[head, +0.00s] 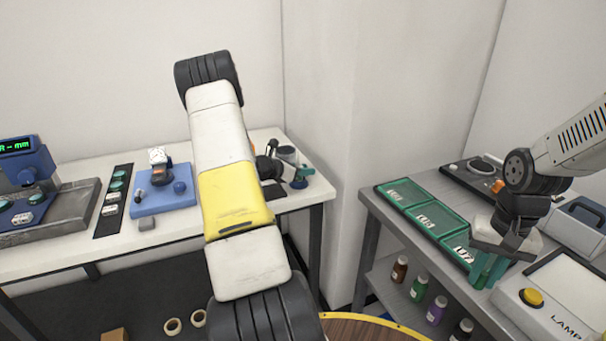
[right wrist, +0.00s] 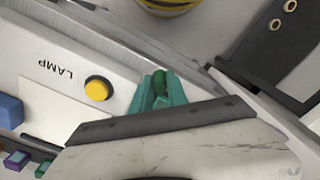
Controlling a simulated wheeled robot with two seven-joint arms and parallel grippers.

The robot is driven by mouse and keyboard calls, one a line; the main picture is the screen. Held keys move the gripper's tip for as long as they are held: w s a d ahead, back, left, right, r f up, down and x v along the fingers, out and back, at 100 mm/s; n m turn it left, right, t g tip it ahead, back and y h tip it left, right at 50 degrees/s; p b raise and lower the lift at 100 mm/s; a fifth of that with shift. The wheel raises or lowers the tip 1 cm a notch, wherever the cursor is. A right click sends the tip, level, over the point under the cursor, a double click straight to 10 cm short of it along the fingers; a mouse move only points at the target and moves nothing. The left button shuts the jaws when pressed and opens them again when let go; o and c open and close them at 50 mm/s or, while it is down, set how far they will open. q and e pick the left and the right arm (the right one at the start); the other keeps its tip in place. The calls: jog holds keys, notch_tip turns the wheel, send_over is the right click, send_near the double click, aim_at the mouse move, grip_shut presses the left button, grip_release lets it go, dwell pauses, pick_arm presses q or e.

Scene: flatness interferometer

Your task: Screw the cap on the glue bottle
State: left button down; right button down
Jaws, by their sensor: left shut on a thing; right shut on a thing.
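My left gripper (head: 304,172) is small and partly hidden at the right end of the white bench, behind my left arm. Its teal fingers are by a dark cup-like object (head: 287,153) and a small blue round piece (head: 298,184); what it grips is not clear. My right gripper (head: 488,270) points down over the grey right-hand table, by the green trays. In the right wrist view its teal fingers (right wrist: 158,94) are closed on a small dark green rounded thing (right wrist: 160,80), possibly the cap. I cannot clearly identify the glue bottle.
Green labelled trays (head: 426,218) lie left of my right gripper. A lamp box (head: 560,300) with a yellow button (head: 531,297) stands close on its right. Several small bottles (head: 419,286) stand on the lower shelf. A blue fixture (head: 163,196) sits on the white bench.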

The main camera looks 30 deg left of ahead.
pick_arm(q)
notch_tip(320, 180, up, 9)
dwell(0.4)
jog(key=c, duration=1.7)
grip_release()
jog(key=shift+c, duration=0.2)
grip_shut()
jog(key=shift+f, duration=0.1)
pick_arm(e)
jog(key=shift+s, duration=0.1)
